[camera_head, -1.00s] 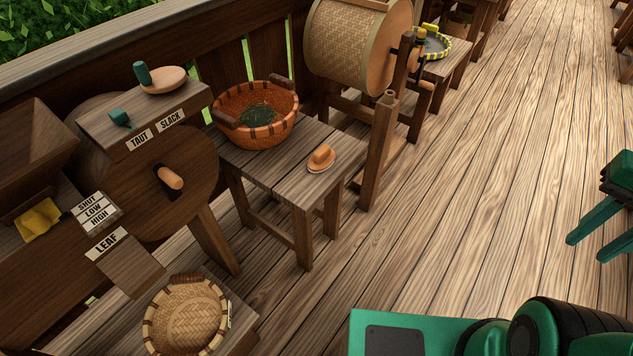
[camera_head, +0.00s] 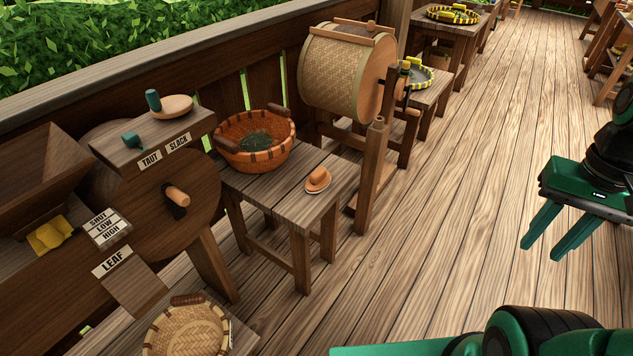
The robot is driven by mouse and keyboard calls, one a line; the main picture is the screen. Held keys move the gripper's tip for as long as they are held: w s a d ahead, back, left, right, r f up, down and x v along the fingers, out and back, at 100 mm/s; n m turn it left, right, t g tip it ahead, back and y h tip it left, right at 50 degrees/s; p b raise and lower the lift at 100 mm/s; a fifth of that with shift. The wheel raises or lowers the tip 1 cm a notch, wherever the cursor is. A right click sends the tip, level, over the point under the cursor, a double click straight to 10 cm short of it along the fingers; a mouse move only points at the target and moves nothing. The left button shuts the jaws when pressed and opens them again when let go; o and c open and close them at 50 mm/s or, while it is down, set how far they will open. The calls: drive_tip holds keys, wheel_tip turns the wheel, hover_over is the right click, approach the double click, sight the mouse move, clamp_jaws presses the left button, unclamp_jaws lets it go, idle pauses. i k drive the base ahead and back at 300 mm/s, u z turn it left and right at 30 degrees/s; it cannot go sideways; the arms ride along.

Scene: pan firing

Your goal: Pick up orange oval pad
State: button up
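The orange oval pad (camera_head: 317,180) lies on the small wooden table (camera_head: 288,205), near its right end. It has a raised knob-like grip on top and a pale underside edge. My gripper (camera_head: 540,243) hangs over the deck at the right, well apart from the pad. Its two green fingers are spread with a gap between them, and nothing shows between them.
An orange basket with dark handles (camera_head: 254,143) stands left of the pad on the same table. A woven drum (camera_head: 333,70) on a wooden frame, with a post (camera_head: 374,175), stands just right of the table. Open deck (camera_head: 430,230) lies between table and gripper.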

sight(319, 179)
drive_tip(key=u, duration=0.05)
drive_tip(key=i, duration=1)
drive_tip(key=z, duration=0.05)
